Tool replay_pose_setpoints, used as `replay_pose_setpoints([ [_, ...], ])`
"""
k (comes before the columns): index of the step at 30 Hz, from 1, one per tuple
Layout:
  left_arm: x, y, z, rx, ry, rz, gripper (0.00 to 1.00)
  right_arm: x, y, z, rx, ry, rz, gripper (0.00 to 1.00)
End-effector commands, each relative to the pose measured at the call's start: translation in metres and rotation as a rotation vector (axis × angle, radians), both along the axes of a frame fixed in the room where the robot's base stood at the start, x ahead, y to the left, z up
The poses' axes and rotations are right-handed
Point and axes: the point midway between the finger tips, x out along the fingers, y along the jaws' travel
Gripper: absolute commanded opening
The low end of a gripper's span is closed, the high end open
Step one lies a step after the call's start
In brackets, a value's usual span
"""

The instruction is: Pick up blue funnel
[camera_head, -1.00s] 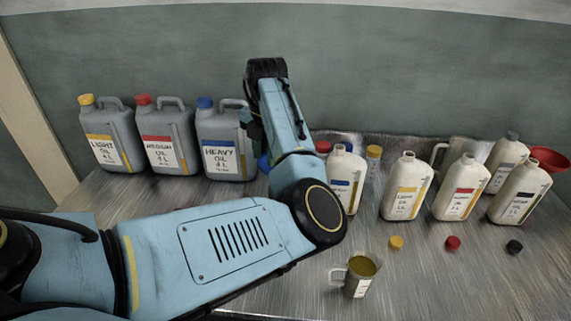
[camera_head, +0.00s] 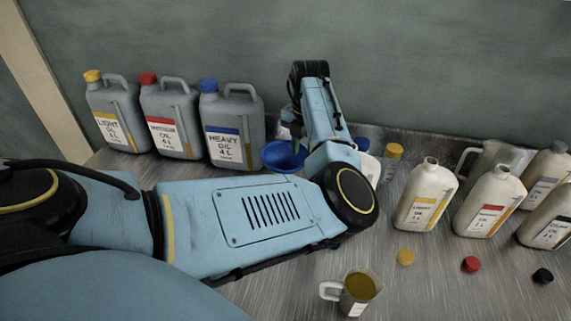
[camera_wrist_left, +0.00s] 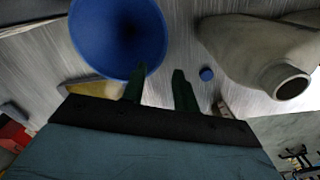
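The blue funnel (camera_head: 284,156) stands on the metal table beside the heavy oil jug, partly covered by my left arm in the head view. In the left wrist view the funnel (camera_wrist_left: 110,32) is seen at the upper left, with its wide mouth towards the camera. My left gripper (camera_wrist_left: 159,86) is open, with two dark fingers apart and nothing between them. Its left finger overlaps the funnel's lower right rim in the picture; I cannot tell if they touch. My right gripper is not in view.
Grey jugs (camera_head: 231,130) stand at the back left. Cream bottles (camera_head: 425,200) stand at the right, one also close beside my gripper (camera_wrist_left: 262,48). A measuring cup (camera_head: 358,292) and loose caps (camera_head: 471,264) are in front. A blue cap (camera_wrist_left: 207,74) lies near the right finger.

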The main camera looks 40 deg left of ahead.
Motion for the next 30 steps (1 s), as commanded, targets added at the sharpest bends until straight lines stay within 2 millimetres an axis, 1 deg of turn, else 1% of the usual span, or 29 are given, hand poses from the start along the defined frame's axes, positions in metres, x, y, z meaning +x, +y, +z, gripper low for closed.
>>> replay_pose_setpoints([
  [6,-0.003,0.000,-0.034,-0.002,0.005,-0.001,0.30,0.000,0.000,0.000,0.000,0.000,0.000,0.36],
  [9,-0.003,0.000,-0.045,-0.001,0.003,-0.001,0.30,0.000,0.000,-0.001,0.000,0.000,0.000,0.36],
  [12,-0.003,0.000,-0.048,-0.001,0.002,0.000,0.30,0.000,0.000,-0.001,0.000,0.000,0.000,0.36],
  [17,-0.003,0.000,-0.049,-0.001,0.001,0.000,0.30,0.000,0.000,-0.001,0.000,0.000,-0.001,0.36],
  [18,-0.003,0.000,-0.048,-0.001,0.001,0.000,0.28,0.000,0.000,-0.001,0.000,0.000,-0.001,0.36],
  [24,-0.003,0.000,-0.048,-0.001,0.001,0.000,0.02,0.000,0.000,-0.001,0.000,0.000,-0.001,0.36],
  [25,-0.003,0.000,-0.048,-0.001,0.001,0.000,0.00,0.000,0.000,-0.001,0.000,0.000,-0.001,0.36],
  [30,-0.003,0.000,-0.048,-0.001,0.002,0.000,0.00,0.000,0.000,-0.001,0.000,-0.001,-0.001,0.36],
])
